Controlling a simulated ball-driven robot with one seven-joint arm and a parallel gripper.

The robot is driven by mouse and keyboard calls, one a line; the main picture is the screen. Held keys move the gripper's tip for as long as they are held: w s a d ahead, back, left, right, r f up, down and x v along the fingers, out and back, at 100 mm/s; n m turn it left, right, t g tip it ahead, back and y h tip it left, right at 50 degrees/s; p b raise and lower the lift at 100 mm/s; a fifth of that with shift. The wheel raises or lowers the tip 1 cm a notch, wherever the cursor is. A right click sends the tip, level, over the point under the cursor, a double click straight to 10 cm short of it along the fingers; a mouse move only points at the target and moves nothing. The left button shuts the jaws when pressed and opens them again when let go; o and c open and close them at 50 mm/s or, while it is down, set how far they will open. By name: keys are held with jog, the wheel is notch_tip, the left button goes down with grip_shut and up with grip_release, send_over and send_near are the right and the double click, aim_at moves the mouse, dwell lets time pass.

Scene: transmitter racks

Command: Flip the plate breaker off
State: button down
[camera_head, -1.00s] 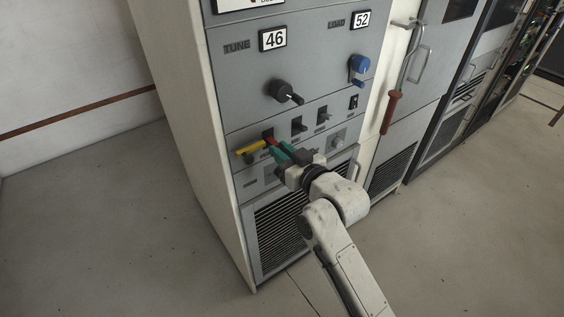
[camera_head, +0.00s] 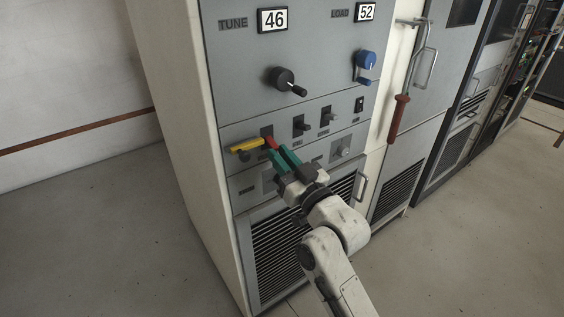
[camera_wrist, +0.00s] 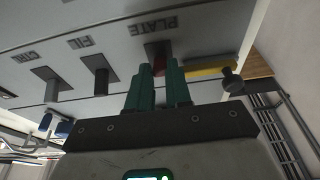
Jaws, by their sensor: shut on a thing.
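The plate breaker is a short red lever (camera_head: 270,142) in a dark slot on the grey cabinet panel. In the wrist view its red part (camera_wrist: 157,67) shows between my fingertips, by the PLATE label (camera_wrist: 155,27). My gripper (camera_head: 277,152) has green fingers and is shut on the red lever; the fingers hide part of it. My gripper also shows in the wrist view (camera_wrist: 159,77), its tips close to the panel. I cannot tell the lever's exact tilt.
A yellow bar (camera_head: 246,146) lies just left of the lever. Two dark toggle levers (camera_head: 300,126) (camera_head: 326,117) and a small switch (camera_head: 359,104) sit to the right. A black crank (camera_head: 283,79) and a blue crank (camera_head: 365,64) are above. The floor at left is clear.

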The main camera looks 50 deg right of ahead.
dwell(0.3)
jog(key=c, duration=1)
grip_release()
jog(key=shift+c, duration=0.2)
jog(key=shift+s, duration=0.1)
jog(key=b+v, duration=0.1)
jog(key=v, duration=0.9)
jog(key=shift+s, duration=0.3)
jog(key=shift+a+f, duration=0.15)
